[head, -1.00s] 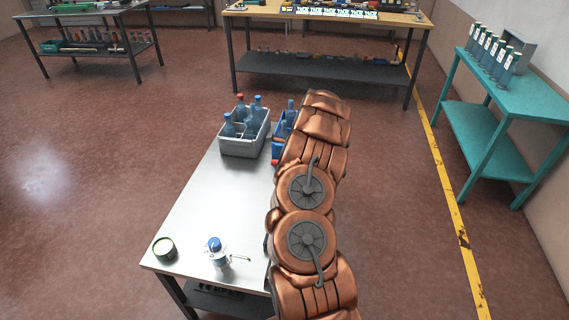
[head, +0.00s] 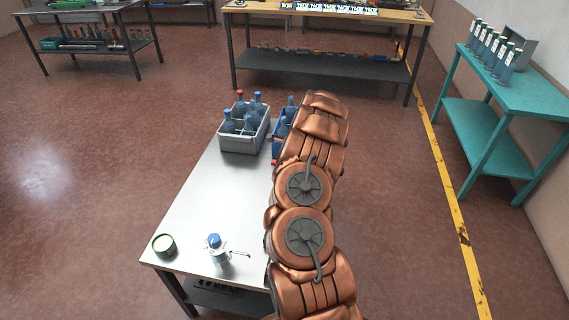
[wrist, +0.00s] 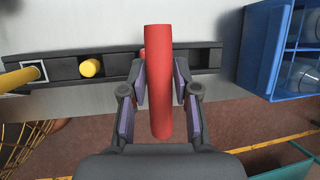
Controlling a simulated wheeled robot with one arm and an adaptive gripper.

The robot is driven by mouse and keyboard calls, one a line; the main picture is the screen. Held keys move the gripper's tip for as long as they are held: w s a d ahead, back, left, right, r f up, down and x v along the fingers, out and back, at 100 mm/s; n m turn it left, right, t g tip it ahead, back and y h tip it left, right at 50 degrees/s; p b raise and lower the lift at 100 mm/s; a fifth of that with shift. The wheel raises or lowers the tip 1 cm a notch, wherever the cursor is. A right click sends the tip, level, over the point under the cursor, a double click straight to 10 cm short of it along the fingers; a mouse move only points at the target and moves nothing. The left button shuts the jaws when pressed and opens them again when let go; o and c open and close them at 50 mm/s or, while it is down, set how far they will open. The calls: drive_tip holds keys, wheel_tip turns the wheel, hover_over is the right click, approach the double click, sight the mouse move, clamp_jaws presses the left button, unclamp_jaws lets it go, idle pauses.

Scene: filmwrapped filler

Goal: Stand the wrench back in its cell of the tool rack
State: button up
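In the wrist view, my gripper (wrist: 160,88) is closed around a long red handle (wrist: 160,50), which I take to be the wrench; its far end is hidden. The tool rack (wrist: 115,64) is a dark strip with square cells across the upper part of that view, behind the red handle. A yellow handle (wrist: 90,68) stands in one cell, and another yellow handle (wrist: 18,78) meets a white-framed cell at the left. A cell at the right end looks empty. I cannot tell whether the wrench is in a cell. In the head view, my arm hides the gripper and rack.
A blue crate (wrist: 262,50) with bottles is right of the rack. In the head view, a grey crate of bottles (head: 243,143), a spray bottle (head: 217,250) and a round tin (head: 164,245) stand on the metal table (head: 195,210). The table's left middle is clear.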

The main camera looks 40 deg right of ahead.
drive_tip(key=o, duration=0.5)
drive_tip(key=shift+c, duration=0.2)
drive_tip(key=shift+r, duration=0.1)
drive_tip(key=v, duration=1.2)
drive_tip(key=shift+w, duration=0.1)
